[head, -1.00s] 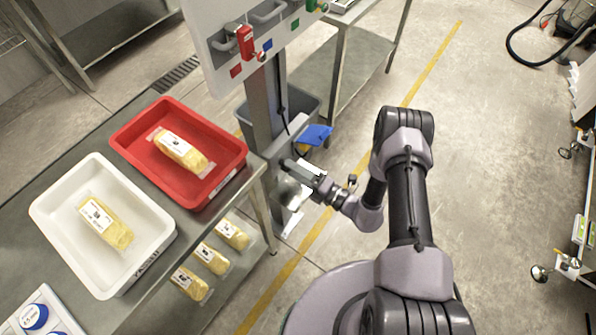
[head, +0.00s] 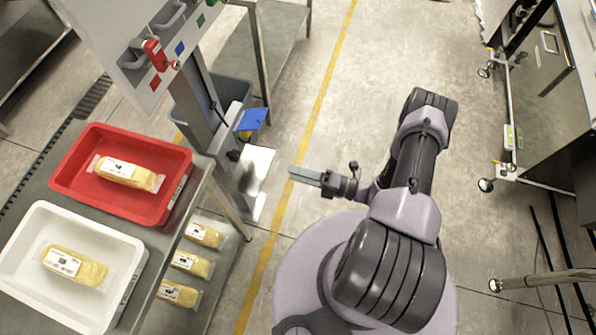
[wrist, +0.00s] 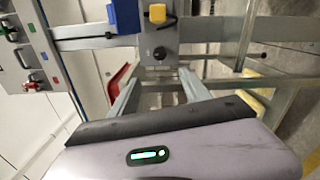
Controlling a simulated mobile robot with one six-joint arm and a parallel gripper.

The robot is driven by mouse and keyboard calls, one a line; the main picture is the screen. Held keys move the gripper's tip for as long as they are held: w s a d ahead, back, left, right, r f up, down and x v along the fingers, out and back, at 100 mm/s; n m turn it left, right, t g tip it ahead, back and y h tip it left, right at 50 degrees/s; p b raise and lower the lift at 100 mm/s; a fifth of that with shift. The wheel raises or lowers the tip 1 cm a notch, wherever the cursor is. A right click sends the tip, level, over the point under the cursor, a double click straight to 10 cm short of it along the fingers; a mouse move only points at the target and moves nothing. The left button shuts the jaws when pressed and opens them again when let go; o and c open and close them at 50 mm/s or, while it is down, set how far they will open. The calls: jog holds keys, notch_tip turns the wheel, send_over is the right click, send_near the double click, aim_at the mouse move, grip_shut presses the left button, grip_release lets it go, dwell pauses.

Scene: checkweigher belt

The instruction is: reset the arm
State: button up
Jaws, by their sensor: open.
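My gripper (head: 305,175) is held over the floor beside my round base in the head view, pointing left across the yellow floor line. In the wrist view my gripper (wrist: 161,88) shows two fingers set apart, with nothing held between them. My arm is bent, its upper links rising over the right part of my base. The gripper looks apart from the metal post and the silver plate (head: 252,172) to its left.
A red tray (head: 76,192) and a white tray (head: 14,262), each with a yellow pack, stand on the left table. Several packs lie on a lower shelf. A blue flap (head: 252,119) juts from the post. Steel cabinets (head: 548,95) stand right; the floor between is open.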

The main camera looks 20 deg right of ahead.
dwell(0.3)
jog(key=a+r+n+g+h, duration=0.1)
jog(key=a+r+n+g, duration=0.1)
jog(key=r+n+g, duration=0.6)
jog(key=a+r+n+g+h, duration=0.1)
jog(key=a+r+n+g, duration=0.15)
jog(key=r+n, duration=1)
jog(key=s+r+n+t+h, duration=0.2)
jog(key=s+r+n+h, duration=0.3)
jog(key=r+n, duration=0.3)
jog(key=s+r+n+t+h, duration=0.3)
jog(key=s+r+n+h, duration=0.2)
jog(key=r+n, duration=0.4)
jog(key=v, duration=0.4)
jog(key=shift+w+a+r, duration=0.2)
jog(key=shift+a+r, duration=0.05)
jog(key=shift+a, duration=0.2)
